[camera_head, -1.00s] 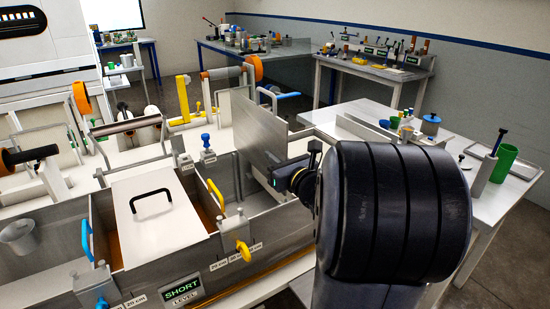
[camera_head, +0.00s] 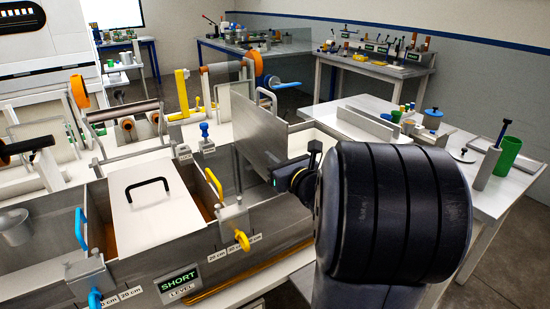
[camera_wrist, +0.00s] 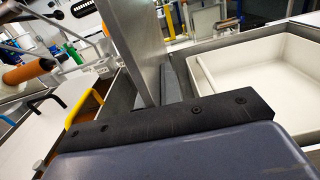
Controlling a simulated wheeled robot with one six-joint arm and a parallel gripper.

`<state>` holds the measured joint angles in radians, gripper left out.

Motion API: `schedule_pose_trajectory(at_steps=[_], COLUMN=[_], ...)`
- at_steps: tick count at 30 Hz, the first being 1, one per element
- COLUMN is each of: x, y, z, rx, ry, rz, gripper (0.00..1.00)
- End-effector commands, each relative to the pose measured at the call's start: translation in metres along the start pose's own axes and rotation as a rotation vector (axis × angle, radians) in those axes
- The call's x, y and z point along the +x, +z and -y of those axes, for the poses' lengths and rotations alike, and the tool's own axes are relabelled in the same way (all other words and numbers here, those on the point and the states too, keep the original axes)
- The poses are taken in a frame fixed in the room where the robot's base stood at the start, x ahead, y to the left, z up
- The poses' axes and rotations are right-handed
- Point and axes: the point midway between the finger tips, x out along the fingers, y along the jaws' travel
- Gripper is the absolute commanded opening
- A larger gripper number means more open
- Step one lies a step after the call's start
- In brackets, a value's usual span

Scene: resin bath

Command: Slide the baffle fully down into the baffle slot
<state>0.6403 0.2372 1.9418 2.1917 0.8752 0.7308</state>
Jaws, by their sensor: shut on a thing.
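The baffle looks like a tall, flat grey metal plate (camera_head: 256,125), standing upright at the right end of the steel bath (camera_head: 130,262). My gripper (camera_head: 284,177) is shut on its near, right-hand edge; the fingertips are mostly hidden by my wrist. In the wrist view, the plate (camera_wrist: 137,45) rises past the dark bar of my gripper (camera_wrist: 160,122), between the bath and a white tray. The baffle slot cannot be made out clearly, and the plate's lower edge is hidden, so I cannot tell how deep it sits.
A white lid (camera_head: 150,205) with a black handle covers part of the bath. A yellow-handled clamp (camera_head: 233,220) and a blue-handled one (camera_head: 90,275) stand on its front wall. A white table (camera_head: 480,200) with a green cup (camera_head: 505,155) is at right.

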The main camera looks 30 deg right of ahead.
Motion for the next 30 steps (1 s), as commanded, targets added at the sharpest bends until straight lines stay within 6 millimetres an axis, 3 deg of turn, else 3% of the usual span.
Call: schedule_pose_trajectory(at_steps=[30], x=[0.0], y=[-0.048], z=[0.0], rx=[-0.001], ry=[0.001], rz=[0.005], gripper=[0.0])
